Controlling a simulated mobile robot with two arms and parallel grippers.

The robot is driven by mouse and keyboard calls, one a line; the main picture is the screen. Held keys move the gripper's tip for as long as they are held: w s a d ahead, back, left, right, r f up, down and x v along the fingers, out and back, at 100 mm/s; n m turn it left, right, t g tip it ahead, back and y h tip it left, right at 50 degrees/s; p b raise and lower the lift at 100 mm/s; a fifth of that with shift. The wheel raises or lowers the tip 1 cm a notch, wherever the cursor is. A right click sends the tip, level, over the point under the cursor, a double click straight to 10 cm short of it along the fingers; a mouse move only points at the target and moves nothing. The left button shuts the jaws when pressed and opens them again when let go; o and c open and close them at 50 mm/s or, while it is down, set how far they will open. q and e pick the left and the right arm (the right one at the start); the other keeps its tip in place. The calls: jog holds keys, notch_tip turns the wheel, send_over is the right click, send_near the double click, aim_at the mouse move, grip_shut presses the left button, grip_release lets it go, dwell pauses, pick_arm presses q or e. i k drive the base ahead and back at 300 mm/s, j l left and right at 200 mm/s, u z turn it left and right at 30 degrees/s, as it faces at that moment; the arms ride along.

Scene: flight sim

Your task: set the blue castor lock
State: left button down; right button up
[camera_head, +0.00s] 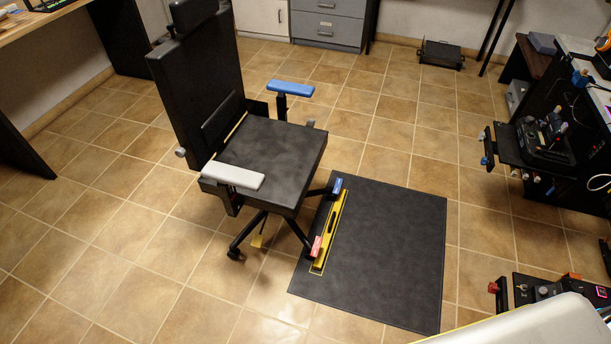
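A black office chair (264,158) stands left of the middle, its castored base partly hidden under the seat. A small blue castor lock (337,186) shows on the chair's far right leg, at the edge of the dark mat (390,240). Whether the blue lock is up or down is too small to tell. Neither of my grippers is in view.
A yellow bar (331,228) lies on the mat beside the red and blue locks. The chair has a blue armrest (290,89) and a white armrest (233,176). A control console (545,140) stands at right. Tiled floor left of the chair is clear.

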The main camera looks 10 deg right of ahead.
aim_at(338, 183)
jog(key=i+l+u, duration=0.25)
jog(key=l+u, duration=0.3)
jog(key=i+l+u, duration=0.1)
jog(key=l+u, duration=0.15)
jog(key=l, duration=0.25)
jog(key=i+l+u, duration=0.1)
jog(key=l+u, duration=0.15)
jog(key=l, duration=0.1)
